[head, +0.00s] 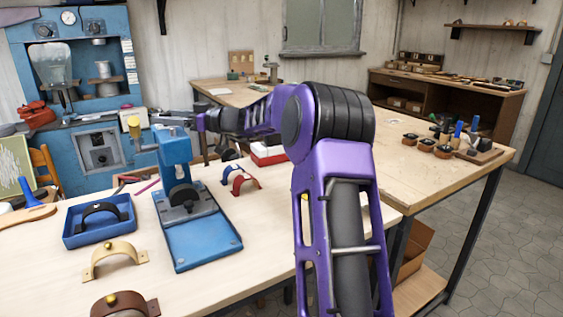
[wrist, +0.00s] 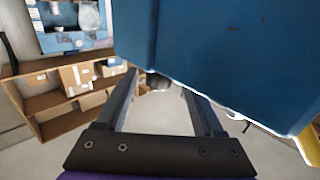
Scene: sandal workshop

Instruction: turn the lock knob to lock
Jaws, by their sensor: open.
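The blue press (head: 174,155) stands on its blue base plate on the workbench, with a yellow-ended lever at its upper left. Its blue body (wrist: 230,50) fills the upper right of the wrist view. A small dark round knob (wrist: 158,82), seemingly the lock knob, shows at the edge of that body. My gripper (wrist: 160,88) is open, with one finger on each side of the knob; contact is not clear. In the head view my arm reaches behind the press's upper right, and the knob cannot be made out there.
A blue tray (head: 98,222) with a black strap and several sandal straps lie around the press on the workbench (head: 265,222). A red-and-white box (head: 268,154) stands behind. A side table (head: 450,165) holds tools at right.

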